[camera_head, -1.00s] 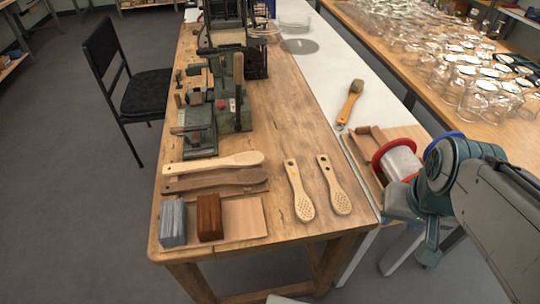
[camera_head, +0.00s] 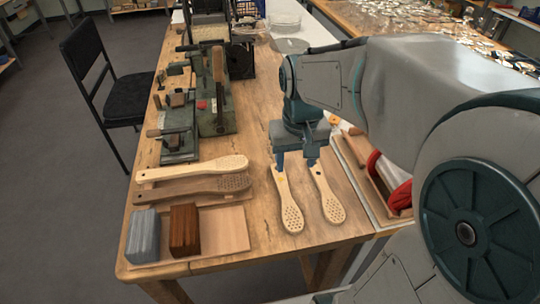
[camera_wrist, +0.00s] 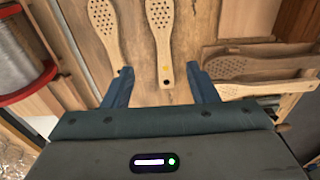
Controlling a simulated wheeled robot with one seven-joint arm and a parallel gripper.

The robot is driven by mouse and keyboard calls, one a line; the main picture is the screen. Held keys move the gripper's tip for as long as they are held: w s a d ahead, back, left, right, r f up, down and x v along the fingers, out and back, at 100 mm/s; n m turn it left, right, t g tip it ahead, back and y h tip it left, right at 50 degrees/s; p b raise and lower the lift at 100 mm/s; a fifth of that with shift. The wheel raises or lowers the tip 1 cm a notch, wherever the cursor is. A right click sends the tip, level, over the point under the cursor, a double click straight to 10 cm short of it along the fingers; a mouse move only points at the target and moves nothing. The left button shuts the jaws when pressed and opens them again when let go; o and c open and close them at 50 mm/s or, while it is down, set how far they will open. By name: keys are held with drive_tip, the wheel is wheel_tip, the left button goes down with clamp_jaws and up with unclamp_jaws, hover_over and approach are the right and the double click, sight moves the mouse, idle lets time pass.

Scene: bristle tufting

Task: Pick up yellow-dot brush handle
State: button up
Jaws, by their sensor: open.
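The yellow-dot brush handle (camera_head: 287,204) lies flat on the wooden bench, the left one of two pale handles with perforated heads. My gripper (camera_head: 297,163) is open and empty over the narrow ends of the two handles. In the wrist view, my gripper (camera_wrist: 161,72) has one finger on each side of the yellow-dot handle's end. I cannot tell its exact height above the bench. The second pale handle (camera_head: 327,198) lies just to the right, with its end partly hidden by the gripper.
A pale brush (camera_head: 190,170) and a darker one (camera_head: 190,189) lie at the left. Grey (camera_head: 143,236) and brown (camera_head: 184,230) blocks stand on a board. A green machine (camera_head: 213,105) stands behind. A tray with a red-flanged spool (camera_head: 396,195) is at the right.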

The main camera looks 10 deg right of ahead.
drive_tip(key=g+b, duration=0.1)
drive_tip(key=b, duration=0.1)
hover_over(286, 196)
wheel_tip(286, 196, down, 4)
wheel_tip(286, 196, down, 14)
drive_tip(key=shift+r+b, duration=0.15)
drive_tip(key=shift+b, duration=0.7)
drive_tip(key=c, duration=1.1)
